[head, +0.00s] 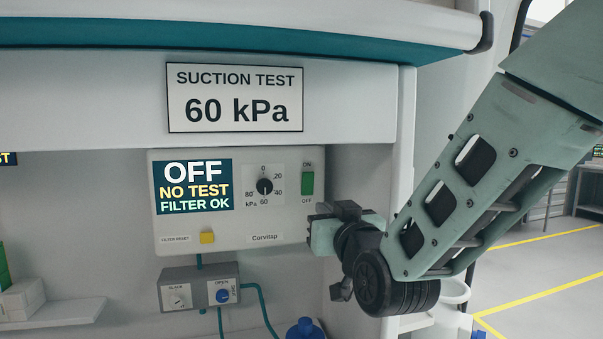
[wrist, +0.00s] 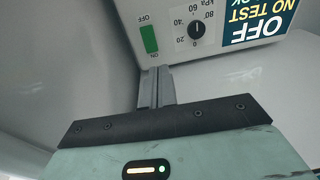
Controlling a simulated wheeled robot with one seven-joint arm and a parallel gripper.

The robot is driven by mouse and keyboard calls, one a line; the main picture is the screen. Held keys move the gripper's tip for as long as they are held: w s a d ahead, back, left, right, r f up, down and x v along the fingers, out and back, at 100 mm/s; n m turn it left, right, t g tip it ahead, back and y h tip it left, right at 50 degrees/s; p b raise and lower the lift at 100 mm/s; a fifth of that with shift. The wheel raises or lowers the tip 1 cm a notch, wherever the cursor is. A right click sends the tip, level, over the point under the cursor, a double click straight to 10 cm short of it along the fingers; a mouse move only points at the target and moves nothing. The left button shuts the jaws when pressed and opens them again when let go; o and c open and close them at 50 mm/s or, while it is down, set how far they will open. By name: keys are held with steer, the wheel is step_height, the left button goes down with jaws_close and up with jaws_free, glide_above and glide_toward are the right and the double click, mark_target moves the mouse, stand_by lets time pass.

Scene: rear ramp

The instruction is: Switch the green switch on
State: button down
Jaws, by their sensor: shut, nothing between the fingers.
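The green switch (head: 308,183) is a rocker at the right end of a light grey suction panel (head: 270,229), with ON above it and OFF below. The panel's display (head: 192,187) reads OFF, NO TEST, FILTER OK. My gripper (head: 318,214) is just below and right of the switch in the head view; its fingertips are hard to make out there.
A round dial (head: 265,187) sits left of the switch, and a yellow filter reset button (head: 207,237) is lower left. A small grey box (head: 200,288) with two knobs hangs below with teal hoses. A SUCTION TEST 60 kPa sign (head: 235,98) is above.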

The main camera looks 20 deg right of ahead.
mark_target(304, 174)
steer(key=shift+w+d+r+t+h, duration=0.1)
steer(key=shift+d+r+t+h, duration=0.25)
steer(key=shift+r, duration=0.4)
steer(key=w+p, duration=0.1)
steer(key=w, duration=0.3)
steer(key=w+r+p, duration=0.1)
steer(key=w, duration=0.3)
steer(key=w+r+p, duration=0.1)
steer(key=w, duration=0.3)
steer(key=shift+w+r, duration=0.1)
steer(key=shift+w, duration=0.8)
